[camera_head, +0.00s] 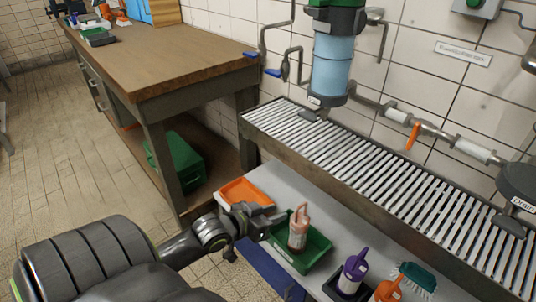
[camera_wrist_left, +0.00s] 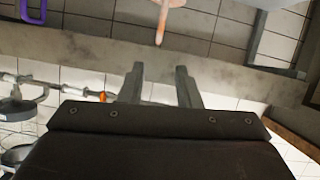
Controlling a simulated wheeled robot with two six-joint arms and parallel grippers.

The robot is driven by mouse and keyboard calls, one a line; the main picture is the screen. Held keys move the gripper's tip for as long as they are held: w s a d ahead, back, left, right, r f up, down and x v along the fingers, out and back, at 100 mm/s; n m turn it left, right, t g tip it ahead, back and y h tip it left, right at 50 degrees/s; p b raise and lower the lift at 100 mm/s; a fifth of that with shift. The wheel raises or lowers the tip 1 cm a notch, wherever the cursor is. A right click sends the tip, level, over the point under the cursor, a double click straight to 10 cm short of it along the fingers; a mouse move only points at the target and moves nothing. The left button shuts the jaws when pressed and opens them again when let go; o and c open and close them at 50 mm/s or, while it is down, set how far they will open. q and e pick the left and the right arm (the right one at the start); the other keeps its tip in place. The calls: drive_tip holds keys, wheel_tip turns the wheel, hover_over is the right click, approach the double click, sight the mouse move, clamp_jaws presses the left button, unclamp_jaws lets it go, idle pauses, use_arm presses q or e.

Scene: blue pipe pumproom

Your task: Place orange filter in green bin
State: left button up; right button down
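The filter (camera_head: 298,229) with a pale orange looped handle stands roughly upright in the green bin (camera_head: 318,252), a shallow tray on the grey bench. My left gripper (camera_head: 276,217) is at the bin's left side, close to the filter but apart from it. In the left wrist view my left gripper (camera_wrist_left: 160,82) has its fingers spread with nothing between them; a pale orange handle (camera_wrist_left: 164,20) shows beyond the tips. A second orange-topped item (camera_head: 388,291) stands at the lower right, partly cut off. My right gripper is not in view.
An orange tray (camera_head: 246,191) lies left of the green bin. A purple-handled filter (camera_head: 353,270) stands in a dark holder, with a teal brush (camera_head: 418,279) to its right. A slatted drain grate (camera_head: 345,150) runs behind. A wooden workbench (camera_head: 160,62) stands at the left.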

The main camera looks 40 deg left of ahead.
use_arm(q)
drive_tip(key=s+a+f+n+g+y, duration=0.1)
drive_tip(key=s+f+g, duration=0.25)
drive_tip(key=f, duration=0.55)
drive_tip(key=s+a+f+n+g+y, duration=0.1)
drive_tip(key=s+a+f+g+y, duration=0.1)
drive_tip(key=s+f, duration=0.5)
drive_tip(key=s+d+f+g, duration=0.3)
drive_tip(key=s+d+f, duration=0.1)
drive_tip(key=s+f, duration=0.4)
drive_tip(key=s+d+f+g, duration=0.4)
drive_tip(key=s+f, duration=0.4)
drive_tip(key=f, duration=0.3)
drive_tip(key=shift+d+f+m+h, duration=0.4)
drive_tip(key=shift+d, duration=0.2)
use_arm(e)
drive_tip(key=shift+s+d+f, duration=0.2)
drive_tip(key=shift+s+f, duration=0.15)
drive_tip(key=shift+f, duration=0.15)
